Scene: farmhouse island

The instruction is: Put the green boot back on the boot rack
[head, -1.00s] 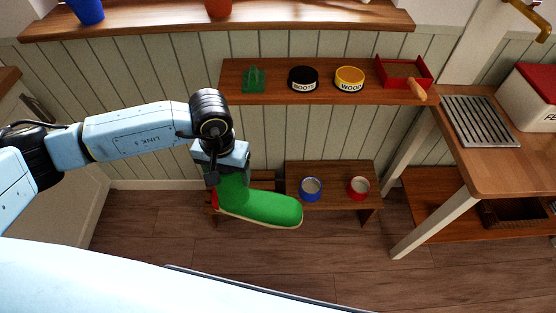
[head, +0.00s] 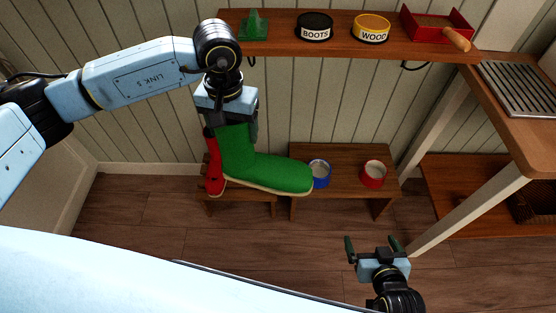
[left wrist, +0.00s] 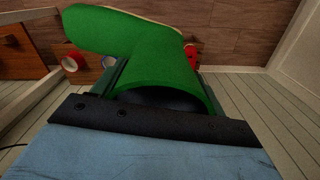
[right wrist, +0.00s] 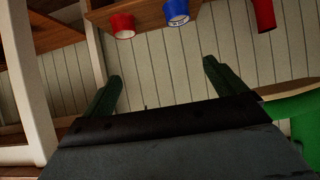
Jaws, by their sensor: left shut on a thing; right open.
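The green boot (head: 262,172) hangs roughly upright from my left gripper (head: 230,120), which is shut on the top of its shaft. The boot's toe points right in the head view. The boot also fills much of the left wrist view (left wrist: 150,55). The boot rack (head: 245,208), a low wooden stand, is behind and below the boot and mostly hidden by it. A red boot (head: 214,170) shows just left of the green one, at the rack. I cannot tell the green boot's height above the rack. My right gripper (head: 371,245) is open and empty over the floor at the lower right.
A wall shelf (head: 290,42) with tins and a red tray (head: 437,28) is above. A table leg (head: 470,210) stands at right. Floor in front is clear.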

